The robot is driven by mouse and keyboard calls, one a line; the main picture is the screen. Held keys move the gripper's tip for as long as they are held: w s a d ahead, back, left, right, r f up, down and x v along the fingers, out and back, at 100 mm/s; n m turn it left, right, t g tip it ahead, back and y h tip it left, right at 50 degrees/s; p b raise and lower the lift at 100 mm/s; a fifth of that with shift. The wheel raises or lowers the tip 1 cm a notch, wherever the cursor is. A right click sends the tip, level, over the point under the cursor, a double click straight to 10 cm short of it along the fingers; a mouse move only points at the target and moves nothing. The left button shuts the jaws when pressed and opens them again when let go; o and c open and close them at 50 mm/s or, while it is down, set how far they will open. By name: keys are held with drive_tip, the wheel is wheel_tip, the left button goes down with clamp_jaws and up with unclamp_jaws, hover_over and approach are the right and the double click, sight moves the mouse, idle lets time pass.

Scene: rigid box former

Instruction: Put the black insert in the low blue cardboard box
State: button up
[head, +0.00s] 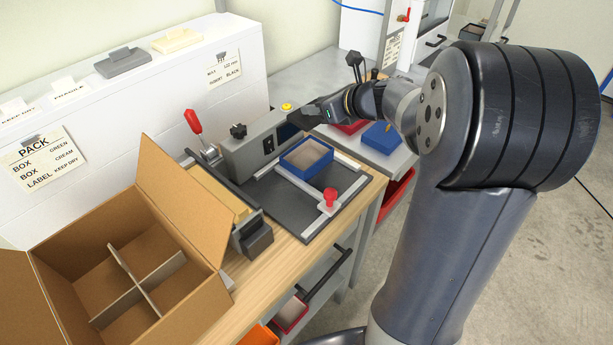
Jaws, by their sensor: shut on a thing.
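The low blue cardboard box (291,169) sits open on a dark plate between light metal rails, with a grey-brown inside showing. My gripper (303,118) is just behind and above the box, near the grey machine block, apart from the box. It is shut on a dark piece, which looks like the black insert (296,121). The insert is small here, and its edges are hard to tell from the dark fingers.
A red-knobbed clamp (330,197) stands at the plate's right front. A red-handled lever (194,122) and grey block (250,143) stand left of the box. A divided brown carton (190,215) is at front left. Another blue item (383,138) lies at right.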

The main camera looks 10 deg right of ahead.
sight(315, 124)
drive_tip(key=shift+n+y, duration=0.3)
drive_tip(key=shift+n, duration=0.1)
drive_tip(key=f, duration=0.1)
drive_tip(key=s+a+f+b, duration=0.1)
drive_tip(key=s+f, duration=0.1)
drive_tip(key=shift+s+a+f, duration=0.2)
drive_tip(key=shift+a, duration=0.1)
wheel_tip(315, 124, down, 4)
drive_tip(key=shift+f+b, duration=0.25)
drive_tip(key=shift+b, duration=0.45)
drive_tip(key=shift+f+b, duration=0.55)
drive_tip(key=shift+f, duration=1.7)
drive_tip(key=shift+f, duration=0.1)
drive_tip(key=o, duration=0.9)
drive_tip(key=shift+o, duration=0.2)
drive_tip(key=shift+r, duration=0.25)
drive_tip(key=p+v, duration=0.1)
drive_tip(key=v, duration=1.1)
